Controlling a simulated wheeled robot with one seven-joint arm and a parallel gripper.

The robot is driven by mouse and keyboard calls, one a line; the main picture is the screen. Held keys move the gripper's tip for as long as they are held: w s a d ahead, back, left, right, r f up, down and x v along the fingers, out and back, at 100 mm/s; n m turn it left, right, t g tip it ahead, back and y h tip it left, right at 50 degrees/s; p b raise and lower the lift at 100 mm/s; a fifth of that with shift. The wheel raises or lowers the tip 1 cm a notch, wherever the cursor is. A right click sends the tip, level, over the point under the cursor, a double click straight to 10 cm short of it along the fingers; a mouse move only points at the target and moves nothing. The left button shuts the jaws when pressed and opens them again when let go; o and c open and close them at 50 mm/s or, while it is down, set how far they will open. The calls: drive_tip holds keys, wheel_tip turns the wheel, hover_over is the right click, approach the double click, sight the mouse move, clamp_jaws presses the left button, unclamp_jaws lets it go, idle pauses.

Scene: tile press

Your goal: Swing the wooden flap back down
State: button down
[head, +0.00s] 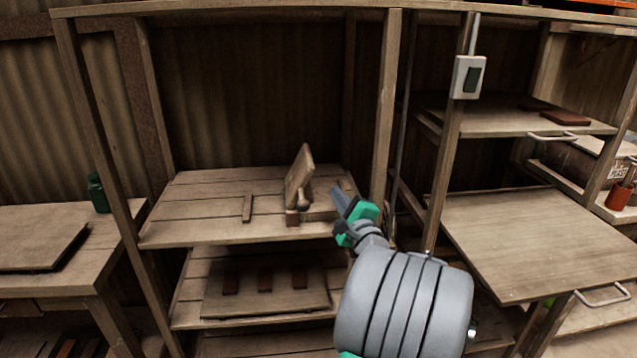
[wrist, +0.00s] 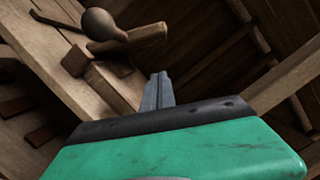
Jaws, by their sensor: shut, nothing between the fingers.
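The wooden flap (head: 299,178) stands raised and slightly tilted on the middle shelf in the head view. A round wooden knob (head: 304,206) is at its lower front, above a small block (head: 292,217). My gripper (head: 338,192) is shut and empty, just right of the flap and apart from it. In the wrist view the closed fingers (wrist: 158,90) point toward the knob (wrist: 98,24) and the flap's edge (wrist: 128,40), with a gap between. The shelf block (wrist: 112,84) lies beyond the fingers. Part of the flap is cut off in the wrist view.
The plank shelf (head: 190,227) has a short wooden strip (head: 247,208) left of the flap and clear room around it. A wooden post (head: 384,120) stands right of my gripper. A lower shelf holds a board (head: 225,306) with several dark tiles.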

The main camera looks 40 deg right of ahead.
sight(300, 183)
drive_tip(key=w, duration=0.1)
drive_tip(key=w+a+r, duration=0.1)
drive_tip(key=w, duration=0.1)
drive_tip(key=w+a+r+p, duration=0.1)
drive_tip(key=w, duration=0.1)
drive_tip(key=shift+r, duration=0.1)
drive_tip(key=shift+r, duration=0.15)
idle(0.3)
